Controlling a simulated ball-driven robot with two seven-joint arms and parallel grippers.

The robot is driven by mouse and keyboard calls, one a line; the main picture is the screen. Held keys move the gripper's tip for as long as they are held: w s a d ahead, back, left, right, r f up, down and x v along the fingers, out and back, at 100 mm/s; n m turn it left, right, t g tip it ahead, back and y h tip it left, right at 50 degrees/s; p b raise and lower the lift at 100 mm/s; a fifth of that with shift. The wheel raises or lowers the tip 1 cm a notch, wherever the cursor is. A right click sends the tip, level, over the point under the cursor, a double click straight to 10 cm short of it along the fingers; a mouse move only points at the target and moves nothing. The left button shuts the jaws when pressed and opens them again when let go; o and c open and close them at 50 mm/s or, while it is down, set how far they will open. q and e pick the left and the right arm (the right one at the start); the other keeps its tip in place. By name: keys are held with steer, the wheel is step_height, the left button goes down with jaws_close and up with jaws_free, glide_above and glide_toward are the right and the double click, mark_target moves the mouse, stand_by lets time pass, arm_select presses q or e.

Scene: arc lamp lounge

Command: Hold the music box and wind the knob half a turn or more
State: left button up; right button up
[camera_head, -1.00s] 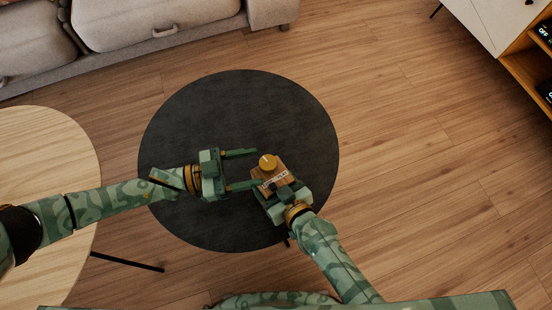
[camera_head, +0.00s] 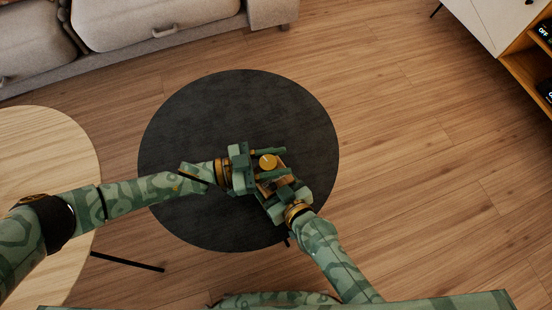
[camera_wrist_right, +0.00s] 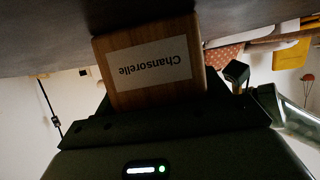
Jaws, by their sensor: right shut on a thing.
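The music box (camera_wrist_right: 103,55) is a small wooden block with a "Chansorelle" label, seen close up in the right wrist view. In the head view its round yellow knob (camera_head: 267,162) faces up, and the grippers hide most of the wood. My right gripper (camera_head: 281,187) is shut on the box and holds it over the dark round table. My left gripper (camera_head: 286,161) reaches in from the left, with one finger on each side of the knob. I cannot tell whether its fingers touch the knob.
The dark round table (camera_head: 200,125) lies below both grippers, its visible top bare. A light wooden table (camera_head: 45,150) stands at the left and a grey sofa (camera_head: 150,25) at the top left. A white and wood cabinet (camera_head: 490,20) is at the top right. Floor on the right is clear.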

arm_select(q)
steer(key=shift+m+g, duration=0.8)
steer(key=shift+g, duration=0.3)
steer(key=shift+s+m+g, duration=0.2)
steer(key=shift+m+g, duration=0.6)
steer(key=shift+g, duration=0.6)
steer(key=o, duration=1)
steer(key=shift+a, duration=0.1)
steer(key=a, duration=0.4)
steer(key=w+a, duration=0.1)
steer(key=a, duration=0.6)
steer(key=shift+w+a, duration=0.15)
steer(key=shift+a, duration=0.2)
arm_select(e)
steer(key=o, duration=1.4)
